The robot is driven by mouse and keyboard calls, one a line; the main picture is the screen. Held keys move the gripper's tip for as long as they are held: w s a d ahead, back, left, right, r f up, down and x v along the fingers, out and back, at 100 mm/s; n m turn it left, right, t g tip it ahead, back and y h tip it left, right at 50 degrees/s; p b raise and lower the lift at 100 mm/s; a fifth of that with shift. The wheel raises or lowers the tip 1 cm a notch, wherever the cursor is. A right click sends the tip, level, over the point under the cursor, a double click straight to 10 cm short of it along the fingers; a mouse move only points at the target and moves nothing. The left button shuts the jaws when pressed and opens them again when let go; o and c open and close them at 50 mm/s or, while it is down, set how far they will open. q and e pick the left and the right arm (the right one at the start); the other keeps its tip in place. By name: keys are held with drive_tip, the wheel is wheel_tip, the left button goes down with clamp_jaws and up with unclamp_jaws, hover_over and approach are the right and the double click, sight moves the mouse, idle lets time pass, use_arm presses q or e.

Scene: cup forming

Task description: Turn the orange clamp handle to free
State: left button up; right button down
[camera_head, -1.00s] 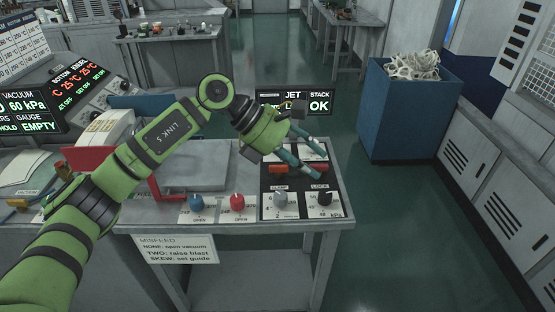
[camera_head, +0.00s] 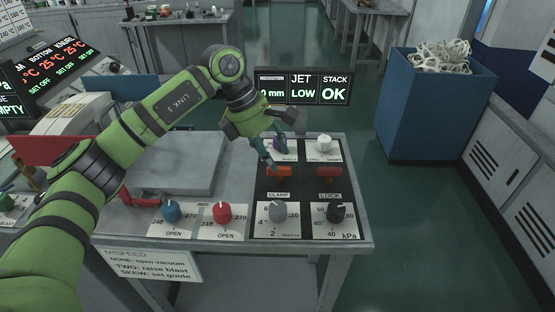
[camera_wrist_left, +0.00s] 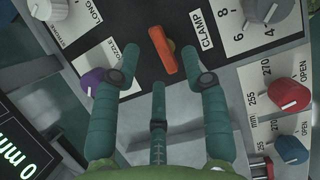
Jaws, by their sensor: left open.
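The orange clamp handle (camera_head: 279,172) is a short bar on the black part of the control panel, just above the CLAMP label. It also shows in the left wrist view (camera_wrist_left: 162,50), lying just beyond my fingertips. My left gripper (camera_head: 271,153) points down at the panel from behind the handle. In the left wrist view my left gripper (camera_wrist_left: 160,80) is open and empty, its fingers spread to either side of the handle's line. I cannot tell whether a fingertip touches the handle in the head view. My right gripper is out of view.
A red handle (camera_head: 329,172) sits right of the clamp handle. Grey (camera_head: 278,210), black (camera_head: 336,212), red (camera_head: 222,213) and blue (camera_head: 172,211) knobs line the front. A purple knob (camera_head: 280,145) and white knob (camera_head: 323,143) stand behind. A display (camera_head: 302,88) stands at the back.

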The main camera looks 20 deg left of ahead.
sight(279, 171)
use_arm(q)
drive_tip(key=x, duration=0.2)
drive_tip(key=shift+d+f+p, duration=0.2)
drive_tip(key=shift+f+p, duration=0.1)
drive_tip(key=shift+f, duration=0.05)
drive_tip(key=shift+w+f, duration=0.1)
drive_tip(key=shift+f, duration=0.1)
drive_tip(key=c, duration=0.9)
clamp_jaws()
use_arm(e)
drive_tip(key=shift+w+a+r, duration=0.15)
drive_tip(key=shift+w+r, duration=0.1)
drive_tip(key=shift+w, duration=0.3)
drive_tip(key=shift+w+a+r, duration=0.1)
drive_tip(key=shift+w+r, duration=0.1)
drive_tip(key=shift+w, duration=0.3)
